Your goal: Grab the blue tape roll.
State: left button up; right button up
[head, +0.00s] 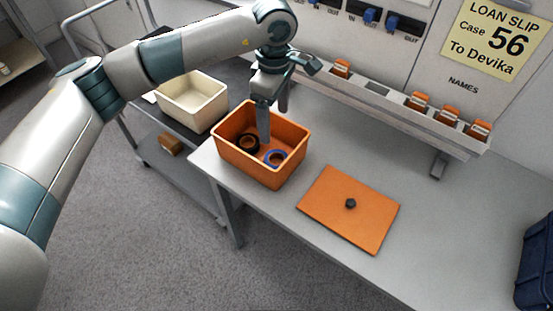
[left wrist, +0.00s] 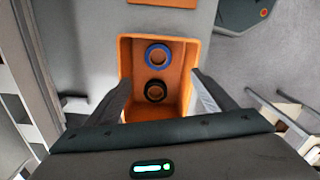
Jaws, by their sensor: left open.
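A blue tape roll (head: 274,158) lies flat inside an orange bin (head: 264,177) on the grey table. It also shows in the left wrist view (left wrist: 158,56), toward the far end of the bin (left wrist: 125,75). A black tape roll (head: 247,142) lies beside it in the same bin, and shows in the left wrist view (left wrist: 155,91) nearer to my fingers. My left gripper (head: 272,120) points down over the bin, open, with nothing between its fingers (left wrist: 158,92). My right gripper is not in view.
An orange lid (head: 335,221) with a dark knob lies on the table right of the bin. A cream bin (head: 192,106) stands on a cart at left. A rack with orange cards (head: 400,112) runs behind. A dark blue case (head: 537,268) is at far right.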

pick_arm(q)
jog(key=p, duration=0.2)
send_over(275, 158)
notch_tip(275, 158, down, 6)
jog(key=r, duration=0.1)
jog(key=f, duration=0.1)
jog(key=f+p, duration=0.1)
jog(key=f, duration=0.1)
jog(key=f+p, duration=0.1)
jog(key=shift+s+f, duration=0.2)
jog(key=shift+s, duration=0.1)
jog(key=shift+f, duration=0.7)
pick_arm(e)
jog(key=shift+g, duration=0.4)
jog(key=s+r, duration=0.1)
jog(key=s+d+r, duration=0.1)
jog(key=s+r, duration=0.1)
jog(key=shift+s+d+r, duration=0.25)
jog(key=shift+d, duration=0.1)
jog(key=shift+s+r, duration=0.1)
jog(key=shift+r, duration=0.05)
